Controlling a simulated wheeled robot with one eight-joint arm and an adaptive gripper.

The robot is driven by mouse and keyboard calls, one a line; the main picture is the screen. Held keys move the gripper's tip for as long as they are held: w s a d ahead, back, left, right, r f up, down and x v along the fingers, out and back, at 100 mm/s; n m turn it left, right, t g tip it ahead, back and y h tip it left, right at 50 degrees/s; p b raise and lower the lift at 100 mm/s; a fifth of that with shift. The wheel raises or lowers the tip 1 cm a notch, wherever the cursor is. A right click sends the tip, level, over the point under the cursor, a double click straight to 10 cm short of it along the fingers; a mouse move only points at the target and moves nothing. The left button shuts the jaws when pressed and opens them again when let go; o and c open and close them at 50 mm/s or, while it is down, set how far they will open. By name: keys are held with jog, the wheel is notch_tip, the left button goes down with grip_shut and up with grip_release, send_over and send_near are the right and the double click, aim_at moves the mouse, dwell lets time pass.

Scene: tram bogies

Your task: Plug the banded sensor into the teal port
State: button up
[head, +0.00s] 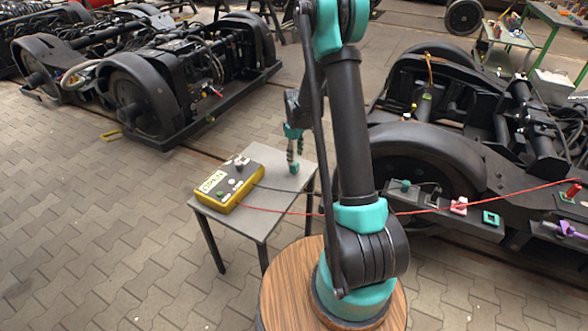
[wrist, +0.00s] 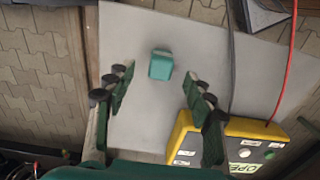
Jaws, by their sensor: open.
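A small teal block (head: 294,168) stands on the grey side table (head: 262,221). It may be the sensor, but no band can be made out on it. In the wrist view the teal block (wrist: 160,65) lies ahead between my open fingers, apart from both. My gripper (head: 294,150) points down just above the block, open and empty; it also shows in the wrist view (wrist: 157,88). A teal square port (head: 490,218) with a dark opening sits on the dark ledge of the right bogie, far right of my gripper.
A yellow control box (head: 228,187) sits on the table left of the block. A red cable (head: 500,195) stretches to the right bogie (head: 400,160). A pink fitting (head: 460,206), teal piece (head: 405,186) and purple piece (head: 567,229) are along the ledge.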

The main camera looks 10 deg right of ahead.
jog(key=shift+w+a+f, duration=0.1)
jog(key=shift+a+f, duration=0.05)
jog(key=shift+f, duration=1.15)
jog(key=shift+a+f, duration=0.1)
jog(key=shift+f, duration=1.2)
jog(key=shift+c, duration=0.3)
jog(key=c, duration=1.1)
notch_tip(320, 180, up, 20)
